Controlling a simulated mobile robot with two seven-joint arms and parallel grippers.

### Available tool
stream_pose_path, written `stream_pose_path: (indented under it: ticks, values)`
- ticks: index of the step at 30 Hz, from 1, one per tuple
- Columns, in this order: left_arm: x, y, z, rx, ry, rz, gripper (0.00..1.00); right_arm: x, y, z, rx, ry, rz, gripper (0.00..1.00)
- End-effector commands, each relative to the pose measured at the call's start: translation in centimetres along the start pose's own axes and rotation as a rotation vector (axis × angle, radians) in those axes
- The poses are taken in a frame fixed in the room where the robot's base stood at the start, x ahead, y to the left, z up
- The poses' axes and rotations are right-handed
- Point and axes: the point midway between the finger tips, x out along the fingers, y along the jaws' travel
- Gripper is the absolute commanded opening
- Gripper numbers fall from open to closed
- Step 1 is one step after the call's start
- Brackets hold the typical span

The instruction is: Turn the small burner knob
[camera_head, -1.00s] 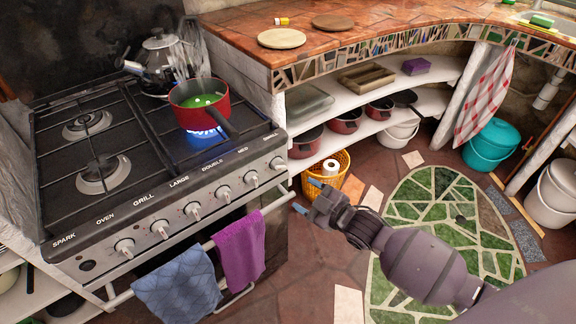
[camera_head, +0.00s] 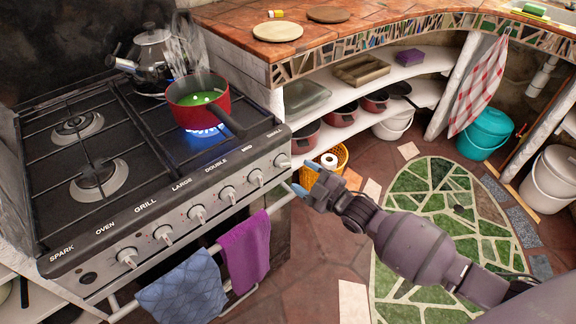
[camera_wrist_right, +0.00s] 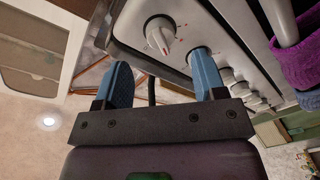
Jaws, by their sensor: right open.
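The small burner knob (camera_head: 283,160) is the rightmost knob on the stove's front panel, under the label "SMALL". It also shows in the right wrist view as a pale round knob (camera_wrist_right: 160,34) with a red mark, ahead of the gap between the fingers. My right gripper (camera_head: 303,177) is open and empty, just in front and to the right of the knob in the head view. Its two blue fingers (camera_wrist_right: 163,82) are apart, and the knob appears clear of them. The right finger partly covers the neighbouring knob in the wrist view. My left gripper is not in view.
More knobs (camera_head: 228,195) line the panel to the left. A purple towel (camera_head: 245,250) and a blue towel (camera_head: 182,295) hang on the oven rail. A red pot (camera_head: 190,112) sits over a lit blue flame. A yellow basket (camera_head: 334,158) stands behind my gripper.

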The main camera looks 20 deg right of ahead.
Motion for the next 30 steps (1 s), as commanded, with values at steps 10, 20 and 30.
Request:
stream_pose_path:
  ticks: [10, 20, 30]
  values:
    - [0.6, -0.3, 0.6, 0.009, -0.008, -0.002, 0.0, 4.7, -0.2, 0.1, 0.002, -0.001, -0.002, 0.64]
    - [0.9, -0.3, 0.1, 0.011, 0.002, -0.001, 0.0, 5.8, 0.0, 0.0, 0.002, 0.0, 0.0, 0.64]
    - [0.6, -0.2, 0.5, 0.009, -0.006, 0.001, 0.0, 5.8, 0.0, 0.0, 0.001, 0.0, 0.0, 0.35]
